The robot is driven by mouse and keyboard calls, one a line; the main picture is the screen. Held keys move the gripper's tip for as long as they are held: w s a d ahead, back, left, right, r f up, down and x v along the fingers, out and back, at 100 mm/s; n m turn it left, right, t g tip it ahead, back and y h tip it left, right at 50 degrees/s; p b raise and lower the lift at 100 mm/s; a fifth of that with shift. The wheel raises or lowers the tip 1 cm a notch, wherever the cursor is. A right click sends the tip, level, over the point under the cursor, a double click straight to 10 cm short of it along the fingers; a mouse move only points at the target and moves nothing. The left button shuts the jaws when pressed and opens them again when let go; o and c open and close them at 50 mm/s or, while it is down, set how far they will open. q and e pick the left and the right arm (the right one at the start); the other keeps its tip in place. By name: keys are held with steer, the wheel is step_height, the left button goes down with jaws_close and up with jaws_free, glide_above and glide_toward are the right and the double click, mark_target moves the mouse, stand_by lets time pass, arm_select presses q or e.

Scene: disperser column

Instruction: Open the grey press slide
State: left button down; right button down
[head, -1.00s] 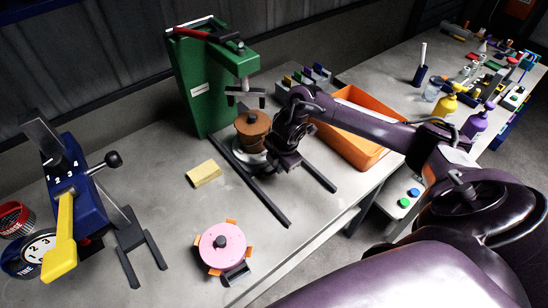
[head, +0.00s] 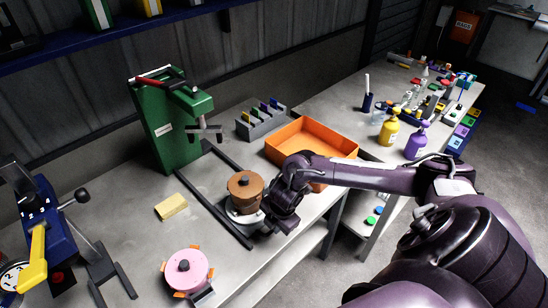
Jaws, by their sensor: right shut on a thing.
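The green press (head: 168,135) stands at the back left, with its dark press head (head: 205,130) over bare bench. The grey press slide (head: 234,218) shows as a pale round plate between two dark rails, out in front of the press head. A brown lidded pot (head: 245,192) stands upright on it. My right gripper (head: 270,222) is low at the front right side of the slide, shut on its front part. The fingertips and the exact grip are hidden by the dark gripper body. My left gripper is not in view.
An orange tray (head: 311,142) lies close behind my right arm. A yellow sponge (head: 171,207) and a pink lidded pot (head: 187,270) are left of the rails. A blue device with a yellow lever (head: 36,260) stands far left. The bench's front edge is close to the gripper.

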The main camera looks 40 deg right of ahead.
steer(key=shift+r, duration=0.1)
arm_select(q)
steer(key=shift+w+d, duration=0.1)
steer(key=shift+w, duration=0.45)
arm_select(e)
steer(key=c, duration=1.5)
jaws_free()
arm_select(q)
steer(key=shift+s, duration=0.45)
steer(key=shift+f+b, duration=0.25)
steer(key=shift+b, duration=0.05)
arm_select(e)
steer(key=r, duration=0.2)
steer(key=s+r, duration=0.1)
steer(key=r, duration=0.4)
steer(key=shift+s+d+r, duration=0.1)
steer(key=shift+s+r, duration=0.15)
steer(key=shift+r, duration=0.05)
